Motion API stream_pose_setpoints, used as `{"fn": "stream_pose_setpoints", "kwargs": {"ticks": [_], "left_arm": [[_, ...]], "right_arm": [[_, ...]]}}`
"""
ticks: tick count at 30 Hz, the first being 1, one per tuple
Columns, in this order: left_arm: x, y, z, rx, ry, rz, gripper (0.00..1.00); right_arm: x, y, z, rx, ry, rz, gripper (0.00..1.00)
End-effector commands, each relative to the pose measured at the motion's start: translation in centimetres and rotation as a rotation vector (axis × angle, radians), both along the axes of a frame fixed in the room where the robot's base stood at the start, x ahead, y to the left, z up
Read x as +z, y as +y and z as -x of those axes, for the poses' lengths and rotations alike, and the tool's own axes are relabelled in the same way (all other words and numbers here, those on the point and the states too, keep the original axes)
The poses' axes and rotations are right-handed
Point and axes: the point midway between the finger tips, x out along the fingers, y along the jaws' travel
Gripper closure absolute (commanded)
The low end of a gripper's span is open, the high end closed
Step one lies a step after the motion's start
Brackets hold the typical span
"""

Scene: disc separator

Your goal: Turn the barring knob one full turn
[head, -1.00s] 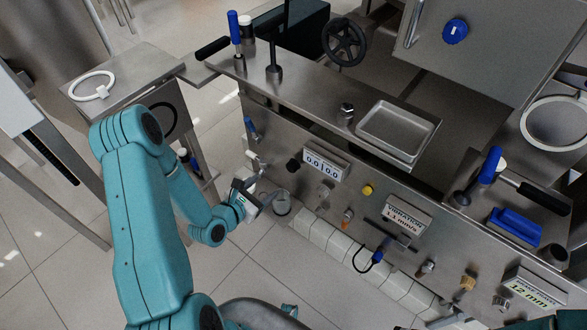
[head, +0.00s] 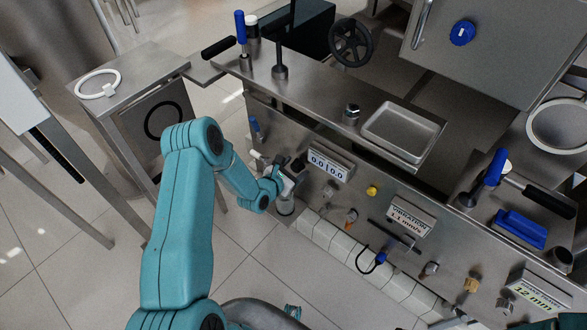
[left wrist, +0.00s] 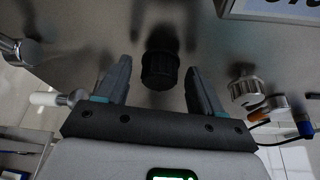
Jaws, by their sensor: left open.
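A black ribbed knob (left wrist: 160,70), which I take as the barring knob, sticks out of the steel front panel. In the head view the black knob (head: 299,163) shows just left of the display reading 0.0|0.0 (head: 329,166), partly hidden by my gripper. My left gripper (head: 290,180) is at the panel in front of the knob. In the left wrist view my left gripper (left wrist: 158,78) is open, with one finger on each side of the knob and gaps visible on both sides. No mark showing the knob's angle can be made out.
A silver knob (left wrist: 246,90) is right of the gripper. A white-tipped lever (left wrist: 55,98) is to its left. A yellow button (head: 372,190) and a vibration display (head: 408,217) are further right on the panel.

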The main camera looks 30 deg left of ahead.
Motion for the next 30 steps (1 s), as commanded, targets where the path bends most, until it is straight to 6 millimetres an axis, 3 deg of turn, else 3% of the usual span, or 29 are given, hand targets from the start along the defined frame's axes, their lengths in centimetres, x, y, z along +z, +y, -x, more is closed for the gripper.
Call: {"fn": "stream_pose_setpoints", "kwargs": {"ticks": [3, 8, 20, 30], "left_arm": [[0.0, 0.0, 0.1, 0.000, 0.000, 0.000, 0.36], [0.0, 0.1, 0.1, 0.000, 0.000, -0.001, 0.88], [-0.2, 0.0, 0.1, -0.002, -0.005, -0.059, 0.88], [-0.6, -0.3, 0.1, -0.002, -0.025, -0.312, 0.88]], "right_arm": [[0.0, 0.0, 0.0, 0.000, 0.000, 0.000, 1.00], [0.0, 0.0, 0.0, 0.000, 0.000, 0.000, 1.00], [-0.8, 0.0, 0.0, 0.000, 0.000, 0.000, 1.00], [-3.8, 0.0, 0.0, 0.000, 0.000, 0.000, 1.00]]}}
